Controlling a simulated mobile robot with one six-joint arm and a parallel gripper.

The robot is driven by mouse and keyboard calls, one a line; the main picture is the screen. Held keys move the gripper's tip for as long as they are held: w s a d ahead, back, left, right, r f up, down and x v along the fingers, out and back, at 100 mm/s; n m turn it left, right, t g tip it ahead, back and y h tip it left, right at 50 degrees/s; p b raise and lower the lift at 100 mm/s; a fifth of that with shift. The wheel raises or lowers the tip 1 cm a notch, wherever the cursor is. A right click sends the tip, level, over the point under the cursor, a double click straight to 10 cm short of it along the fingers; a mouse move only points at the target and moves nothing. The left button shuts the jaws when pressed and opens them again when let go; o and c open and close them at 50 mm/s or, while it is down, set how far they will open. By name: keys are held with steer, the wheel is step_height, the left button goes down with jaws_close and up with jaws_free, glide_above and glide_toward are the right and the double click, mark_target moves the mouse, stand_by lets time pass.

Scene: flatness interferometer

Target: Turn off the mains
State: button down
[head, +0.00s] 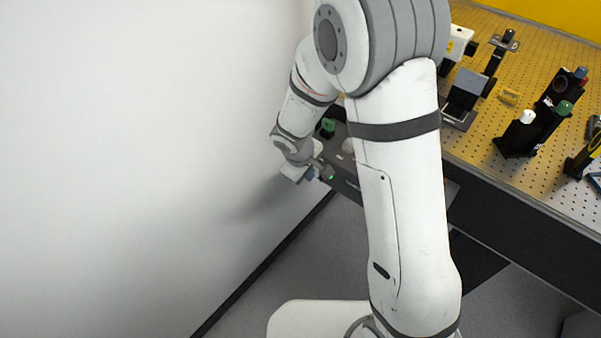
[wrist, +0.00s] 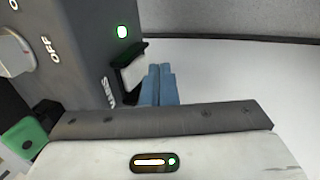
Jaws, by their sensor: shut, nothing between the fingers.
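The dark grey control box (head: 347,187) stands by the white wall, partly hidden behind my arm. In the wrist view its face (wrist: 75,55) carries a partly visible MAINS label beside a black and white rocker switch (wrist: 132,70). A green lamp (wrist: 122,31) above the switch is lit. My gripper's blue fingers (wrist: 158,84) are shut and empty, just right of the switch. I cannot tell whether they touch it. In the head view my gripper (head: 312,174) is at the near left end of the box.
A pale knob (wrist: 16,52) with an OFF label is on the box's face, and a green part (wrist: 32,135) is at the lower left. The perforated optical table (head: 490,85) at right holds several mounts. The white wall (head: 150,150) is close on the left.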

steer(key=shift+w+d+f, duration=0.1)
steer(key=shift+w+d, duration=0.15)
steer(key=shift+w, duration=0.1)
steer(key=b, duration=0.4)
steer(key=shift+w+d+f+t+h, duration=0.1)
steer(key=shift+w+t+h, duration=0.05)
steer(key=shift+t+h, duration=0.15)
steer(key=shift+r+p, duration=0.55)
steer(key=shift+r, duration=0.25)
